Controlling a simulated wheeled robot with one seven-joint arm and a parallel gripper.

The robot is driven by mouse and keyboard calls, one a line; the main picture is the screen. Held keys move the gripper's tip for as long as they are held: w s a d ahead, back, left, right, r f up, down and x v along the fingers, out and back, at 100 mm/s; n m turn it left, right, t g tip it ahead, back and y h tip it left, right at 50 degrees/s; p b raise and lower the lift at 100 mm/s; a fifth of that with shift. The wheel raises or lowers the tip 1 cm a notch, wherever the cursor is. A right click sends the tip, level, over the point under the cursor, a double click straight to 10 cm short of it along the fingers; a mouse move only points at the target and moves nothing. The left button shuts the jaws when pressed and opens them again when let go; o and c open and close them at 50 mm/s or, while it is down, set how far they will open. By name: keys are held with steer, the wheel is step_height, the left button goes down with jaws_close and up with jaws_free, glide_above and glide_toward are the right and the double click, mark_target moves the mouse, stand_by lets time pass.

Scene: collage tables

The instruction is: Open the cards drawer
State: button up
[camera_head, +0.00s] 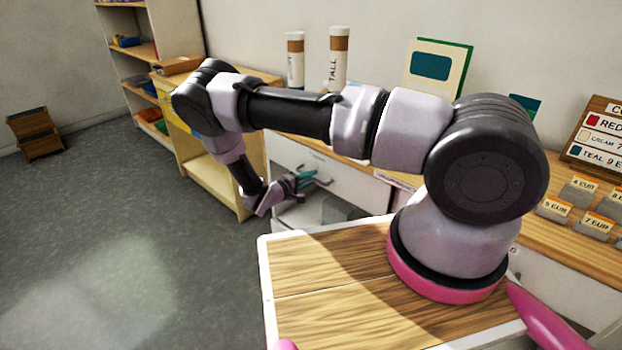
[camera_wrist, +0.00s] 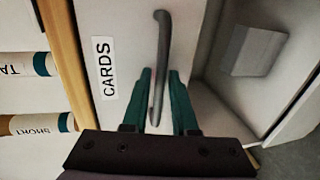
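The cards drawer has a plain white front (camera_wrist: 120,25) with a CARDS label (camera_wrist: 104,69) and a grey bar handle (camera_wrist: 161,45) in the wrist view. The drawer front also shows beyond my arm in the head view (camera_head: 350,183), below the wooden counter edge; it looks closed. My gripper (camera_wrist: 163,75) has its teal fingers on either side of the handle, with a gap between them. Whether either finger touches the handle cannot be told.
An open space below the drawer holds a grey block (camera_wrist: 259,51). Two tubes, TALL (camera_head: 338,60) and SHORT (camera_head: 295,62), stand on the counter above. A wooden shelf unit (camera_head: 190,110) stands to the left. The grey floor (camera_head: 140,240) in front is clear.

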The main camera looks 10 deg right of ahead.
steer(key=shift+w+d, duration=0.1)
steer(key=shift+d, duration=0.1)
jaws_close()
stand_by(1.4)
